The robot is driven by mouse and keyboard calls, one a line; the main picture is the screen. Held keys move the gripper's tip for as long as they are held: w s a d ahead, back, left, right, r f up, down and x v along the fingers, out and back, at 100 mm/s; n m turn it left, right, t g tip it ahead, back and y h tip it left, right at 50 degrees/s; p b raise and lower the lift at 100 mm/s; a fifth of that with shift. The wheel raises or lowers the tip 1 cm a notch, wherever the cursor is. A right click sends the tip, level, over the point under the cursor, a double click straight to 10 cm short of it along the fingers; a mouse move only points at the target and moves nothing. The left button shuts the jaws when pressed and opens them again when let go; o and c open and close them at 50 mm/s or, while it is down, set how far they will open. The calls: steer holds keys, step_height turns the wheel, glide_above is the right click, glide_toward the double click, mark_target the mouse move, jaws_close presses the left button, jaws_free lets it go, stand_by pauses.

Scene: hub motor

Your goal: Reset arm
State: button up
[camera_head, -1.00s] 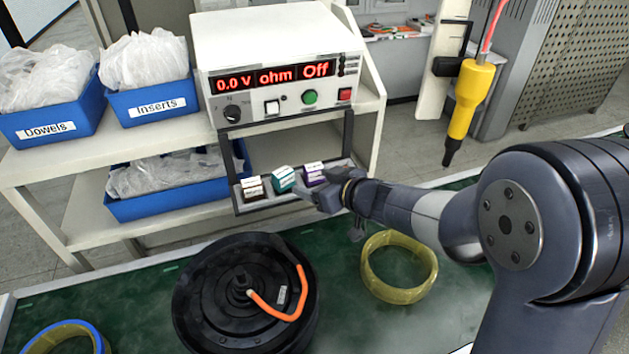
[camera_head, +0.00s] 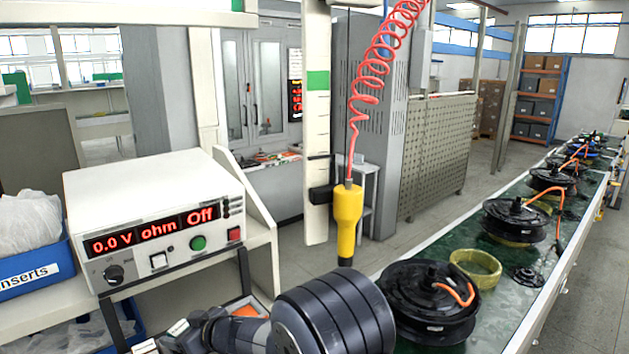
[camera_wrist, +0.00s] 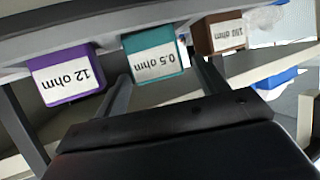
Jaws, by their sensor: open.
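My gripper (camera_wrist: 158,72) is open in the wrist view, its two dark fingers apart. A teal block (camera_wrist: 155,62) labelled 0.5 ohm shows upside down between and beyond the fingers, in the rack. I cannot tell whether the fingers touch it. A purple block (camera_wrist: 68,78) labelled 12 ohm is on the left, and a brown block (camera_wrist: 219,35) with a white label is on the right. In the head view my arm (camera_head: 335,310) runs along the bottom edge, and the fingertips are hard to make out there.
The test meter (camera_head: 160,215) reads 0.0 V, ohm, Off, on the shelf above the rack. A yellow tool (camera_head: 347,215) hangs from a red coiled hose near my arm. Black hub motors (camera_head: 430,295) and a yellow ring (camera_head: 474,266) lie on the green conveyor to the right.

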steer(key=shift+r, duration=0.75)
